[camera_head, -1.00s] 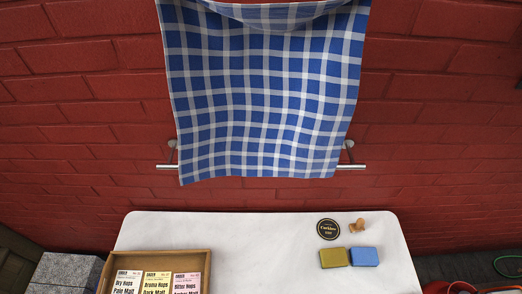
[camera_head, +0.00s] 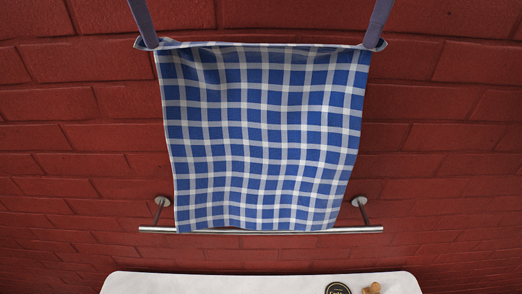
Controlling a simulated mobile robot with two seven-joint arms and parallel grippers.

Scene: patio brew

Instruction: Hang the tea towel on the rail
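The tea towel (camera_head: 262,140) is blue and white checked. It hangs spread out from its top edge, one upper corner at each gripper. My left gripper (camera_head: 148,43) is shut on the upper left corner, and my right gripper (camera_head: 375,43) is shut on the upper right corner. The steel rail (camera_head: 362,230) is fixed to the wall by two round mounts. The towel's lower edge reaches about the rail's height in the picture and overlaps its middle part. I cannot tell whether towel and rail touch. Both grippers are well above the rail in the picture.
A red brick wall (camera_head: 60,150) fills the background. A white table (camera_head: 220,284) stands below the rail, with a round dark coaster (camera_head: 338,288) and a small tan object (camera_head: 372,287) at its right. The wall on both sides of the towel is clear.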

